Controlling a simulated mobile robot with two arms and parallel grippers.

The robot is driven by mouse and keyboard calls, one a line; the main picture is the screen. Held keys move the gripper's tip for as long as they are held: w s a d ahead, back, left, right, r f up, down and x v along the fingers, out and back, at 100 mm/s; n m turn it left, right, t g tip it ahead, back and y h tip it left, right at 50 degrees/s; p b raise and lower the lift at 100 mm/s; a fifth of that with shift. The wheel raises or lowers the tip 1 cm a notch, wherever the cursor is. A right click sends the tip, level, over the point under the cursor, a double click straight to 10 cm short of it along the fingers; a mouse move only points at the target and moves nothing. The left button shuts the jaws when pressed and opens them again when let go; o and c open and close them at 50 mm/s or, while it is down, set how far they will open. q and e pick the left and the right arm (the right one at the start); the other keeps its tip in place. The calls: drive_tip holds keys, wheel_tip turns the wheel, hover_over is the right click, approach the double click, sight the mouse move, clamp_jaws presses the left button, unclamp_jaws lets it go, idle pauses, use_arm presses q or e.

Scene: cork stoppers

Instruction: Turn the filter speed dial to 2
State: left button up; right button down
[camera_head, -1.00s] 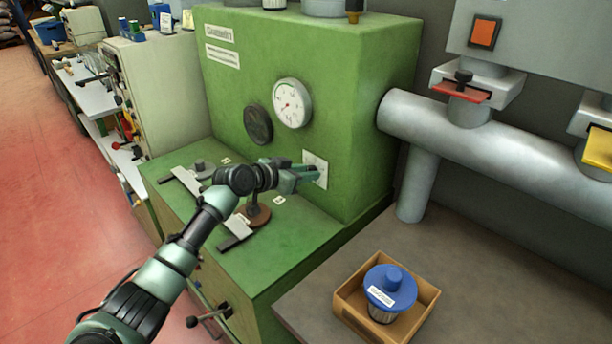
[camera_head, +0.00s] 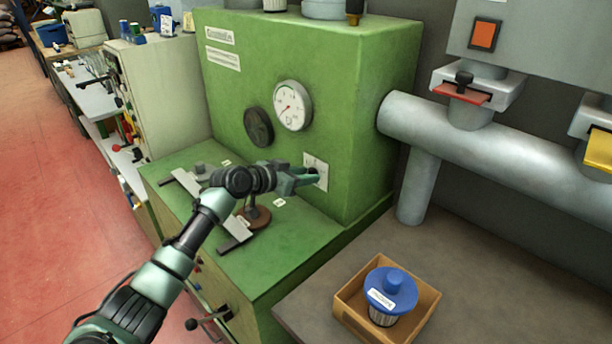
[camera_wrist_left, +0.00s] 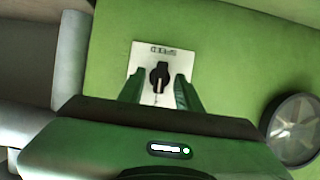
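The speed dial (camera_wrist_left: 160,77) is a small black knob with a pale pointer mark, on a white plate (camera_wrist_left: 143,58) labelled SPEED. In the wrist view the label is upside down and the mark points toward the bottom of the picture. The plate (camera_head: 321,163) also shows on the front of the green machine in the head view. My left gripper (camera_wrist_left: 158,88) is open, with one finger on each side of the knob and a visible gap to it. In the head view my left gripper (camera_head: 311,176) hides the knob. My right gripper is out of view.
A round gauge (camera_head: 292,106) and a dark disc (camera_head: 258,126) are on the green machine (camera_head: 330,75) left of the plate. Below is a green ledge (camera_head: 290,232) with metal pieces. A grey pipe (camera_head: 470,135) and a boxed blue-topped filter (camera_head: 391,290) are at right.

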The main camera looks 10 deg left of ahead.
use_arm(q)
drive_tip(key=v, duration=0.7)
drive_tip(key=shift+b, duration=0.4)
drive_tip(key=shift+s+a+f, duration=0.1)
drive_tip(key=shift+s, duration=0.05)
